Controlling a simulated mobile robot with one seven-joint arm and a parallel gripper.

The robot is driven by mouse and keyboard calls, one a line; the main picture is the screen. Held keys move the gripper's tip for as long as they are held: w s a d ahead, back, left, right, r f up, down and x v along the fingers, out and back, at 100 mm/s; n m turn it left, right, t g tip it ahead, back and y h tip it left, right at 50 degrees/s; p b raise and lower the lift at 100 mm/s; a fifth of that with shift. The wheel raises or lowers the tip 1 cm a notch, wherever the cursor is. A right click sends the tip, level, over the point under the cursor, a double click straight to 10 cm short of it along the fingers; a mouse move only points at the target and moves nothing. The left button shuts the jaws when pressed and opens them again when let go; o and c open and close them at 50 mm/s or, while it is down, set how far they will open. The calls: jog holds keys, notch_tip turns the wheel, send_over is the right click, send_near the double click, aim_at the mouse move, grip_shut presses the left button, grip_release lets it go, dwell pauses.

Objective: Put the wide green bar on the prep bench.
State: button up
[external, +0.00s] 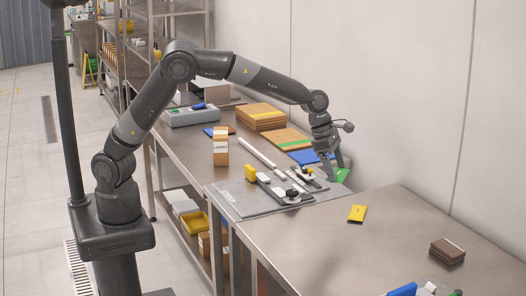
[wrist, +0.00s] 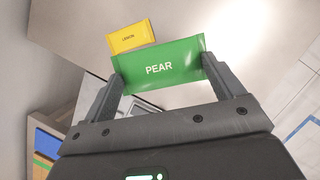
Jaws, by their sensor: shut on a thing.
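The wide green bar, a flat packet labelled PEAR (wrist: 160,71), is held between both fingers of my gripper (wrist: 164,80) in the wrist view. In the external view the green bar (external: 342,175) shows partly below my gripper (external: 336,162), above the area where the two steel work surfaces meet near the wall. The nearer steel bench (external: 300,235) has a broad bare top; no label shows which surface is the prep bench. The contact between the bar and any surface cannot be made out.
A yellow packet (external: 357,213), labelled LEMON in the wrist view (wrist: 131,36), lies on the nearer bench. Brown blocks (external: 447,251) and a blue item (external: 403,290) are at its right. A grey plate (external: 235,195) with a sealing fixture and several cartons occupies the farther bench.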

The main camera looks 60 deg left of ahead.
jog(key=s+d+m+g+h, duration=0.1)
jog(key=s+d+m, duration=0.3)
jog(key=s+d, duration=2.05)
send_over(339, 271)
jog(key=s+a, duration=0.1)
notch_tip(339, 271, down, 11)
jog(key=shift+f, duration=0.15)
jog(key=shift+w+f, duration=0.2)
jog(key=shift+f, duration=1.95)
jog(key=shift+f, duration=0.1)
jog(key=o, duration=0.8)
